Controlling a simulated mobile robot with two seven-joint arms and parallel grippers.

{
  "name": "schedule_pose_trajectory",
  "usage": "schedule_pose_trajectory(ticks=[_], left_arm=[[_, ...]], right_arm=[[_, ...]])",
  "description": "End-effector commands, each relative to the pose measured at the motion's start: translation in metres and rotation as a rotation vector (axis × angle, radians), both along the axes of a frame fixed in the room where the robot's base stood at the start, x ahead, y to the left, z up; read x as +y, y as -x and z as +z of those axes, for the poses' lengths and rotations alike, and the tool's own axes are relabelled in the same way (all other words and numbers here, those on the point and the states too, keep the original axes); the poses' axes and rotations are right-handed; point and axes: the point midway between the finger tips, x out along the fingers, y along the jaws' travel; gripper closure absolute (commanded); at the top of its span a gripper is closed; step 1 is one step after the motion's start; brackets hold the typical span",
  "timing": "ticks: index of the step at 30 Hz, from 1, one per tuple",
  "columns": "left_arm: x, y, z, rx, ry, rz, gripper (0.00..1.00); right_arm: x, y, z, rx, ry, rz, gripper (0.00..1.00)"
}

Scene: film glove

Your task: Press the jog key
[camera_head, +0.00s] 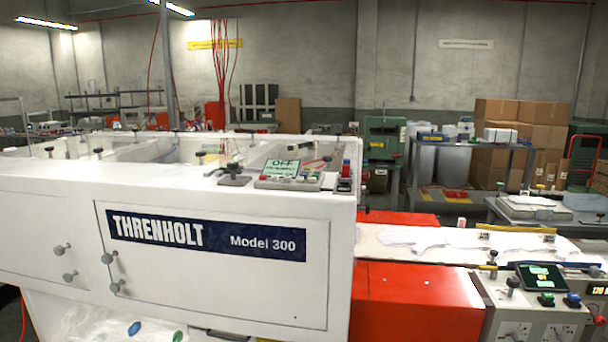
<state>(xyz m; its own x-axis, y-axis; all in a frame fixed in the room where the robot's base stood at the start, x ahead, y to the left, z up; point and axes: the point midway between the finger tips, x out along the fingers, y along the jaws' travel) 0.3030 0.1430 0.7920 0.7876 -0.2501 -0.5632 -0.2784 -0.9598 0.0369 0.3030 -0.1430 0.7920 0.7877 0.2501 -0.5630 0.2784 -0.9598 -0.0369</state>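A small control panel (292,181) sits on top of the white machine, near its right end. Its green display (281,168) reads OFF, and small coloured keys lie beside it. A second control box (530,316) stands at the lower right, with a dark screen (541,277), a green button (546,299) and a blue button (572,299). Key labels are too small to read, so I cannot tell which one is the jog key. Neither of my grippers is in view.
The white THRENHOLT machine (75,208) fills the left foreground. A red housing (415,300) and a conveyor with white gloves (450,240) adjoin it on the right. Stacked cardboard boxes (545,125) and a green machine (383,138) stand behind.

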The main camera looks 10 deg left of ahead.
Motion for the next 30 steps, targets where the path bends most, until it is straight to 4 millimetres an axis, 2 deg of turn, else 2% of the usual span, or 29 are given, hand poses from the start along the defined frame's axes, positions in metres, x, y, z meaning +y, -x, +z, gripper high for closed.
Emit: schedule_pose_trajectory(ticks=[1,7,30], left_arm=[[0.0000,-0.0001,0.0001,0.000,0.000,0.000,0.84],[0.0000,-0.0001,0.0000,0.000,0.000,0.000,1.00],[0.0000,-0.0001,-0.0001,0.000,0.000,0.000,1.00]], right_arm=[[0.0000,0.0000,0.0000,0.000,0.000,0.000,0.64],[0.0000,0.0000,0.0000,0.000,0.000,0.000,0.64],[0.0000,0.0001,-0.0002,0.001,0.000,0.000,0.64]])
